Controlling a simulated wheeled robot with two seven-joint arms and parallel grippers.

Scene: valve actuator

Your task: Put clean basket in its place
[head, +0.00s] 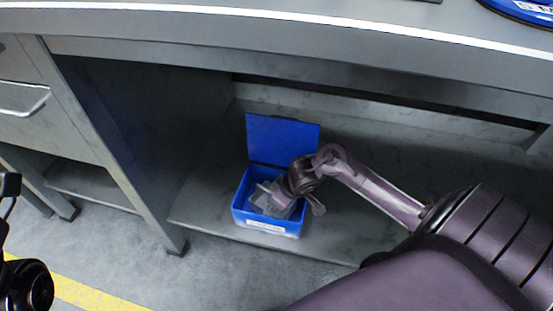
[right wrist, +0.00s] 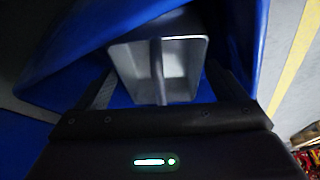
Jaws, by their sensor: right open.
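A blue box (head: 268,226) with its lid (head: 283,139) raised stands on the low shelf under the workbench. A grey metal basket (head: 266,199) lies inside it. In the right wrist view the basket (right wrist: 183,62) shows as an open grey tray with a bar across its middle. My right gripper (right wrist: 160,85) reaches down into the blue box, with its jaws apart around the basket's near end. The bar lies between the fingers; I cannot tell whether they touch the basket. My left gripper's fingers do not show.
The workbench top (head: 300,28) overhangs the shelf (head: 205,208). A drawer cabinet (head: 45,105) stands at the left. The shelf is bare on both sides of the box. Yellow tape (head: 95,294) runs along the floor. A blue round object (head: 525,10) sits on the bench top.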

